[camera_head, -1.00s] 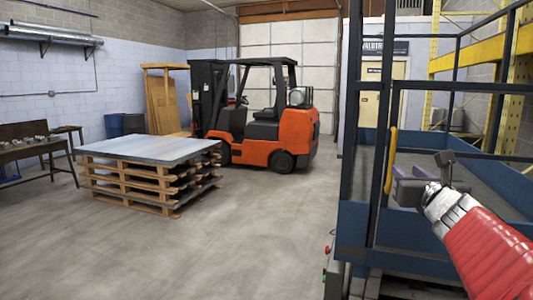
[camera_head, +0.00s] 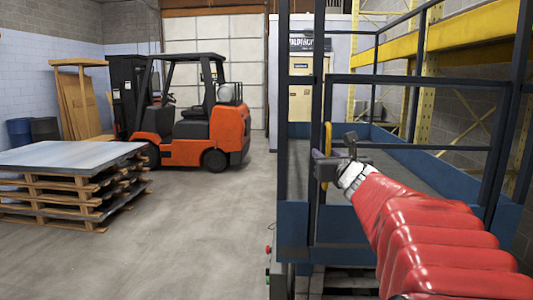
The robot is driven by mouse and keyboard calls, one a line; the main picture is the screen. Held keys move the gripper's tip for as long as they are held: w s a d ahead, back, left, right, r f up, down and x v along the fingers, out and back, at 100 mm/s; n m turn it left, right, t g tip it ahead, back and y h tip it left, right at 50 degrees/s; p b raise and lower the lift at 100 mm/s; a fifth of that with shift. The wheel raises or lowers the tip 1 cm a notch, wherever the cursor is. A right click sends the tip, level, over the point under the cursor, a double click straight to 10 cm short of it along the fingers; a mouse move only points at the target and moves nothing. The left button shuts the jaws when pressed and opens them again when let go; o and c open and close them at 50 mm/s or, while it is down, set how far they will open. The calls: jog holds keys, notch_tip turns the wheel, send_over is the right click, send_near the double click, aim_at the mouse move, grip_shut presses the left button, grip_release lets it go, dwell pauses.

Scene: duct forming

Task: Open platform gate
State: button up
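The platform (camera_head: 400,265) is blue with a dark tubular frame, on the right. Its gate (camera_head: 318,100) is a dark framed section at the platform's left front corner and looks closed. A yellow vertical handle (camera_head: 327,138) is on the gate's upright. My gripper (camera_head: 326,168) is at the end of my red-sleeved arm, in front of the gate and just below the handle in the picture. It overlaps the handle's lower end; I cannot tell whether they touch. Its fingers are small and dark, and whether they are open or shut is unclear.
An orange forklift (camera_head: 205,130) stands at the back left. A pallet stack (camera_head: 75,190) topped with metal sheets is at the left. Bare concrete floor (camera_head: 190,240) lies between the stack and the platform. Yellow racking (camera_head: 470,50) runs behind the platform.

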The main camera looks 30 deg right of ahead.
jog(key=shift+s+d, duration=0.1)
jog(key=shift+d, duration=0.05)
jog(key=shift+c, duration=0.4)
jog(key=shift+c, duration=0.7)
grip_shut()
jog(key=shift+s, duration=0.1)
